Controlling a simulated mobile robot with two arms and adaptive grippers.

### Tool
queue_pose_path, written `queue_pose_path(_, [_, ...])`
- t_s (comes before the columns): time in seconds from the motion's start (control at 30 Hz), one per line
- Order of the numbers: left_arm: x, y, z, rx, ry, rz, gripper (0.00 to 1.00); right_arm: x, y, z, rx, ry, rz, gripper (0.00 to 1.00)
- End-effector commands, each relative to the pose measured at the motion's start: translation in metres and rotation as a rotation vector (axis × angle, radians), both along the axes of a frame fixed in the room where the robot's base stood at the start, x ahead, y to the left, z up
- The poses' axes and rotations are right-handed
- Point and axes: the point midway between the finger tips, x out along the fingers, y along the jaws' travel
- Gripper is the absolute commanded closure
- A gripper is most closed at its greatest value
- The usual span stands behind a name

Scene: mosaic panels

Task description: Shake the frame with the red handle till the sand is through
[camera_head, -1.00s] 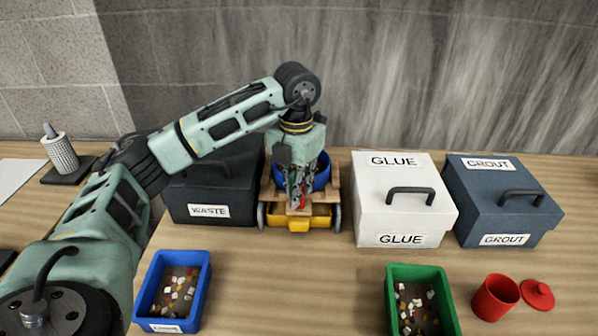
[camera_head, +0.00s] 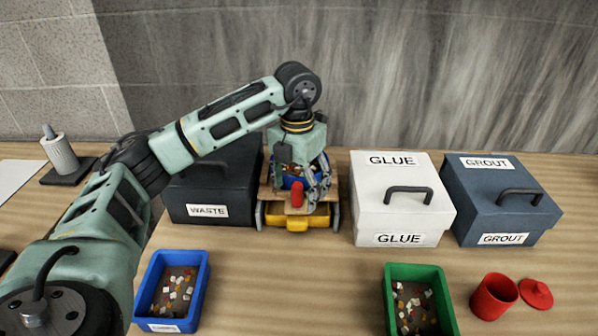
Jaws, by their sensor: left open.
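The frame with the red handle stands at the back middle, a small wooden stand (camera_head: 268,193) with a blue sieve (camera_head: 292,182) on top. Small light and reddish bits show in the sieve, partly hidden by my gripper. The red handle (camera_head: 297,194) sticks out at the front. A yellow tray (camera_head: 297,223) sits low in the stand. My left gripper (camera_head: 302,187) reaches down over the sieve, open, its fingers spread near the handle and not closed on it. I cannot make out any sand. My right gripper is not in view.
The black WASTE box (camera_head: 190,190) stands close left of the stand, the white GLUE box (camera_head: 400,215) close right, then the GROUT box (camera_head: 500,215). In front are a blue bin (camera_head: 145,290), a green bin (camera_head: 398,272) and a red cup (camera_head: 493,297). The middle front is clear.

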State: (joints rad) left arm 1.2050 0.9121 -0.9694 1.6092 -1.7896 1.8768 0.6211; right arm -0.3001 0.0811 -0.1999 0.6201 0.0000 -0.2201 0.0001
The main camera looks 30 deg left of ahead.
Motion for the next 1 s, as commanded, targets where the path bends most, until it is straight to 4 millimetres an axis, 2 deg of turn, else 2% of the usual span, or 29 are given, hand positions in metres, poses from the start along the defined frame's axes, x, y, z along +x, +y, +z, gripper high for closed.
queue_pose_path(0.03, [0.000, 0.000, 0.000, 0.001, 0.001, 0.001, 0.20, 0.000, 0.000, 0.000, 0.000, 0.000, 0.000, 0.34])
queue_pose_path(0.1, [0.000, 0.000, 0.000, 0.001, 0.001, 0.001, 0.14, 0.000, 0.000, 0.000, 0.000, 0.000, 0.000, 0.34])
queue_pose_path(0.47, [0.000, 0.001, 0.001, 0.002, 0.001, 0.001, 0.14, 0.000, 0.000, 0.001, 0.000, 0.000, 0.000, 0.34])
queue_pose_path(1.0, [0.000, 0.001, 0.052, 0.001, 0.001, 0.001, 0.14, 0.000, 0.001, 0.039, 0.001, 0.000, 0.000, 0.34])
